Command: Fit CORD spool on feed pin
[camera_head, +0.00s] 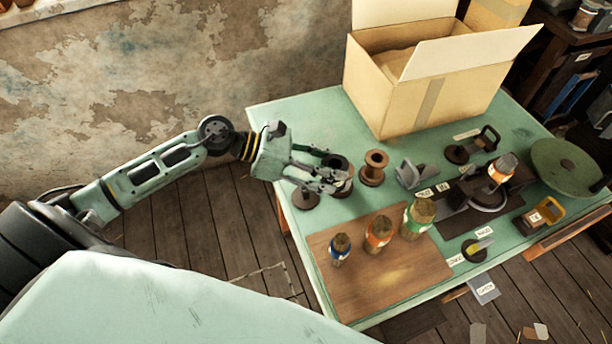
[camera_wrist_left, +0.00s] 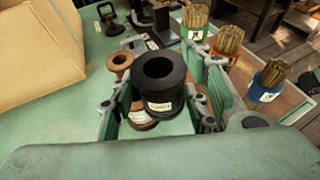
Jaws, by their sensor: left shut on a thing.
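A dark spool (camera_wrist_left: 162,80) with a hole through its middle and a small white label sits upright between the fingers of my left gripper (camera_wrist_left: 160,108), which is shut on it. The label is too small to read surely. In the head view my left gripper (camera_head: 325,177) is at the table's left side, and the dark spool (camera_head: 342,168) shows partly behind its fingers. A reddish-brown round piece (camera_wrist_left: 140,118) with a label lies below the held spool. A brown spool (camera_head: 374,168) stands just right of the gripper. I cannot make out the feed pin surely.
A large open cardboard box (camera_head: 405,100) stands at the back of the green table (camera_head: 290,112).

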